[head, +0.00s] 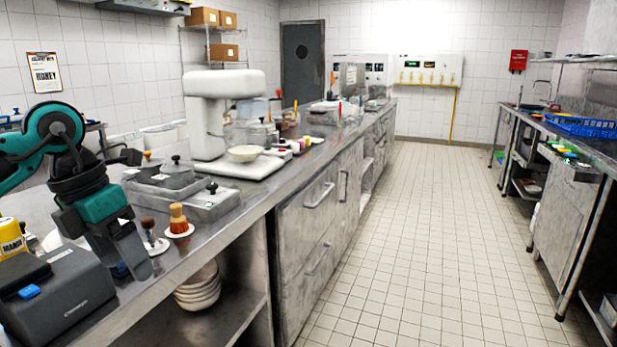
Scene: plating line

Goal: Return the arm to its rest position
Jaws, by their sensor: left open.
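My left arm comes in from the left edge in teal and black and bends down over the front of the long steel counter (330,150). My left gripper (128,262) points downward at the counter's near edge and is open. I see nothing held between its fingers. It is just left of a small dark-topped stamp or brush (150,228) and a wooden-handled brush (179,218) on a round base. Whether the fingers touch the counter or anything on it I cannot tell. My right gripper does not show.
A dark grey device (65,300) and a yellow container (12,240) stand close left of the gripper. Lidded steel containers (178,175) and a white machine (205,115) with a bowl (245,153) stand farther along. Stacked bowls (198,290) sit below. The tiled aisle (420,230) is clear.

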